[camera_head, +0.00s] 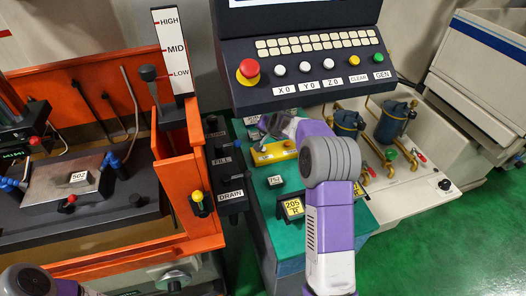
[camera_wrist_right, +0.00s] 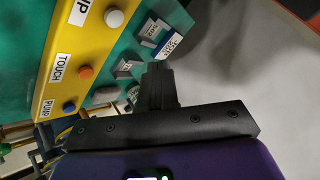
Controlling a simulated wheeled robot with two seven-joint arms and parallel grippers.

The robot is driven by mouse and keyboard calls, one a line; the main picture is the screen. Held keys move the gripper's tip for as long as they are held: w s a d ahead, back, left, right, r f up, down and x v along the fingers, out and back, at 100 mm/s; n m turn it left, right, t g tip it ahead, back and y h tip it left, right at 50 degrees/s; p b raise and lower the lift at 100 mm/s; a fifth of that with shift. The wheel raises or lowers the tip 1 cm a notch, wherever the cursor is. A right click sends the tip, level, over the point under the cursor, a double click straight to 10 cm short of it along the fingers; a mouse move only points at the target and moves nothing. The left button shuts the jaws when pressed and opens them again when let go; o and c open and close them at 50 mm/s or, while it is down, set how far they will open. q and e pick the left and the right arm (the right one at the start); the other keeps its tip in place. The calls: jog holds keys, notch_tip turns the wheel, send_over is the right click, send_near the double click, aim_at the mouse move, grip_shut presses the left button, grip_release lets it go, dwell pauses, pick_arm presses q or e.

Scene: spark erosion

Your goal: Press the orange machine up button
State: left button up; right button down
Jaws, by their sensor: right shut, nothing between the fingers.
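A yellow control panel (camera_head: 273,152) sits on the green surface below the screen console. In the right wrist view the yellow panel (camera_wrist_right: 56,84) carries a white button (camera_wrist_right: 114,18) by a partly cut-off label that seems to read UP, an orange button (camera_wrist_right: 86,71) by TOUCH, and a blue button (camera_wrist_right: 69,107) by PUMP. My right gripper (camera_wrist_right: 160,84) is shut and empty, with its fingertips to the right of the buttons and apart from them. In the head view its hand is over the panel's back edge and the fingertips are hard to make out. My left gripper is out of view.
An orange machine (camera_head: 185,165) with a LOW, MID, HIGH scale (camera_head: 170,45) stands at the left. The console (camera_head: 307,80) with a red knob (camera_head: 248,70) overhangs the panel. Blue filter canisters (camera_head: 393,122) stand at the right.

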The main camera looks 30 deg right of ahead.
aim_at(264, 150)
notch_tip(264, 150, down, 7)
jog(key=b, duration=0.4)
jog(key=shift+r+b, duration=0.15)
jog(key=shift+b, duration=0.25)
dwell(1.5)
jog(key=shift+f+b, duration=0.4)
